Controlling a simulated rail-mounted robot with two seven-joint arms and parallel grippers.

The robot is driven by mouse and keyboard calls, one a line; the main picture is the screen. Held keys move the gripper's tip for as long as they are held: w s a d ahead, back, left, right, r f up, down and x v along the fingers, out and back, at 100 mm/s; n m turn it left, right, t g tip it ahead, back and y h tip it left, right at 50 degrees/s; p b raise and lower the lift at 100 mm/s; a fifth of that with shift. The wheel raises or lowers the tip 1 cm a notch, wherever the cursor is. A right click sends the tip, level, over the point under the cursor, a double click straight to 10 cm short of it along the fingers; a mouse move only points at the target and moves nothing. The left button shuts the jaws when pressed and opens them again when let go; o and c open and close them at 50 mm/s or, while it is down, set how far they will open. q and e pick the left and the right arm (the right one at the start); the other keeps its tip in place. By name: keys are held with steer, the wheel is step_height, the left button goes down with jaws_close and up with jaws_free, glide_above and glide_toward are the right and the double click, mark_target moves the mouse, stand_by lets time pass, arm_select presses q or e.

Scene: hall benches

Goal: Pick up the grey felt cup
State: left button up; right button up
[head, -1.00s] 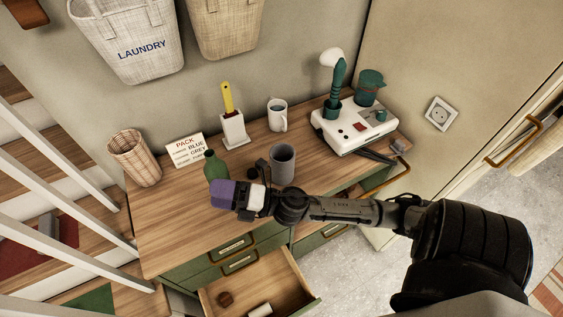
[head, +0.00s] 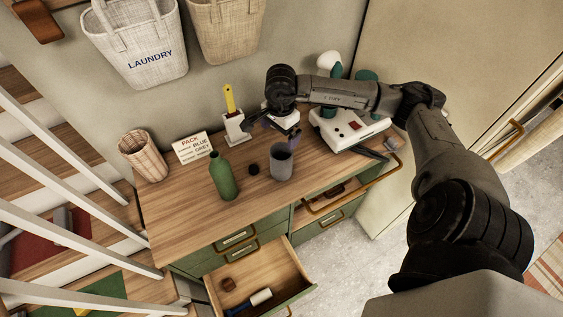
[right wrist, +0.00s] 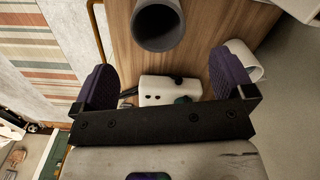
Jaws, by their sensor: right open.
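The grey felt cup (head: 281,163) stands upright on the wooden bench top, near its front middle. In the right wrist view the cup (right wrist: 158,28) shows at the top centre, its dark open mouth facing the camera. My right gripper (head: 277,132) is just behind and above the cup in the head view, its purple fingers partly hidden by its own body. In the right wrist view the gripper (right wrist: 165,78) has its two purple fingers wide apart, with nothing between them; the cup lies beyond the fingertips. My left gripper is not in view.
A green bottle (head: 223,177) and a small dark object (head: 253,169) stand left of the cup. A white holder (head: 236,128) with a yellow-handled tool is behind. A white machine (head: 345,131) stands right. An open drawer (head: 262,272) juts out.

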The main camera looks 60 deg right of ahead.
glide_toward(281, 157)
steer(key=a, duration=0.1)
steer(key=s+a, duration=0.1)
steer(key=a, duration=0.1)
steer(key=shift+s+r, duration=0.15)
steer(key=shift+s+a+f+p, duration=0.1)
steer(key=shift+f+p, duration=0.05)
steer(key=shift+f, duration=1.2)
steer(key=shift+s+f+p, duration=0.1)
steer(key=shift+f+p, duration=0.05)
steer(key=shift+f, duration=1.2)
steer(key=shift+c, duration=0.4)
steer(key=shift+w, duration=0.1)
steer(key=c, duration=0.6)
steer(key=shift+r, duration=0.1)
steer(key=shift+c, duration=0.2)
